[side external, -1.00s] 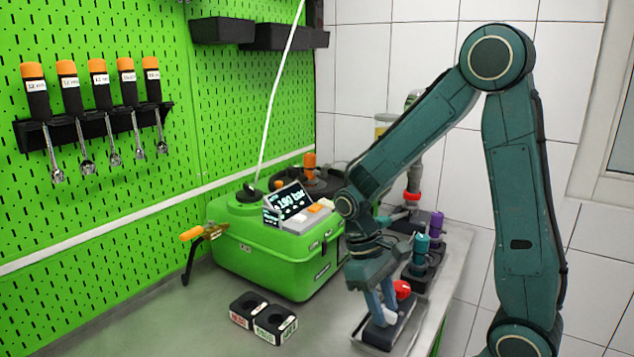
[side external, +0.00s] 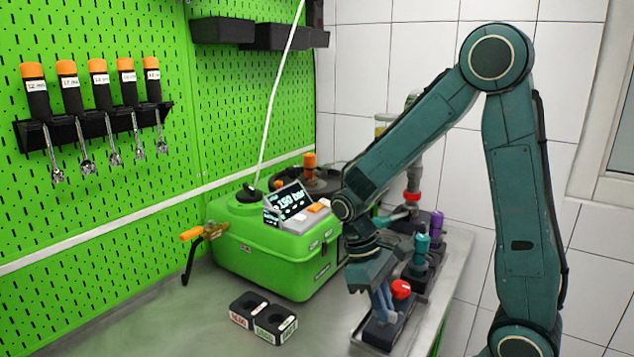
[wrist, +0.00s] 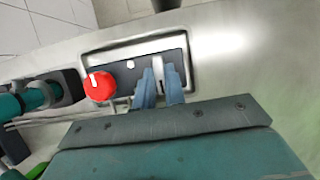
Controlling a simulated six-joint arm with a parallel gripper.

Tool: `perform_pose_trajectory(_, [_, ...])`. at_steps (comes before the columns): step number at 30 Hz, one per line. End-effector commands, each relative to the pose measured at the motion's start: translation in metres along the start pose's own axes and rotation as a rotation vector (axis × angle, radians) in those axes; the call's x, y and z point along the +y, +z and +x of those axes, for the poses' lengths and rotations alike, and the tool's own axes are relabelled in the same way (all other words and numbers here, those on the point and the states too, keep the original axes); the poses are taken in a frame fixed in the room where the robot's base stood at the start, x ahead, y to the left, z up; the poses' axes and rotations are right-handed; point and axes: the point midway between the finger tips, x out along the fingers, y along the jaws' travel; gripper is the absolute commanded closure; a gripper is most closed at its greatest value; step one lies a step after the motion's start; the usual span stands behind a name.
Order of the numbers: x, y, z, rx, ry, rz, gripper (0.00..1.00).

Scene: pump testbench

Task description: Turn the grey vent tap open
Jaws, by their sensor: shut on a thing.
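The grey vent tap (wrist: 158,67) shows in the wrist view as a small pale grey piece on a dark plate set in a metal tray. The fingers of my gripper (wrist: 160,88) stand on either side of it and are shut on it. In the side view my gripper (side external: 383,306) points down at the near end of the plate, and the tap is hidden by the fingers there. How far the tap is turned cannot be told.
A red knob (wrist: 100,86) stands close beside my gripper on the same plate. Teal (side external: 421,246) and purple (side external: 437,222) fittings stand behind it. A green pump case (side external: 280,262) with a lit display (side external: 288,202) is to the left. Two black labelled blocks (side external: 262,318) lie in front.

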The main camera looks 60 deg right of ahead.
Motion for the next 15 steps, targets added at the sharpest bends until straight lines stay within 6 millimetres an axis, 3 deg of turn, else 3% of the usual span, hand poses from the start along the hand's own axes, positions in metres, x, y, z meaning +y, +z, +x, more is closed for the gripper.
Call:
perform_pose_trajectory(2, [0.0001, 0.0001, -0.0005, 0.0, 0.0, -0.001, 1.0])
perform_pose_trajectory(3, [0.0001, 0.0, -0.0005, 0.0, 0.0, -0.001, 0.82])
perform_pose_trajectory(6, [0.0001, 0.0, -0.0005, 0.001, 0.0, -0.001, 0.66])
perform_pose_trajectory(15, [0.0001, -0.0001, -0.0007, 0.0, 0.0, 0.0, 0.66])
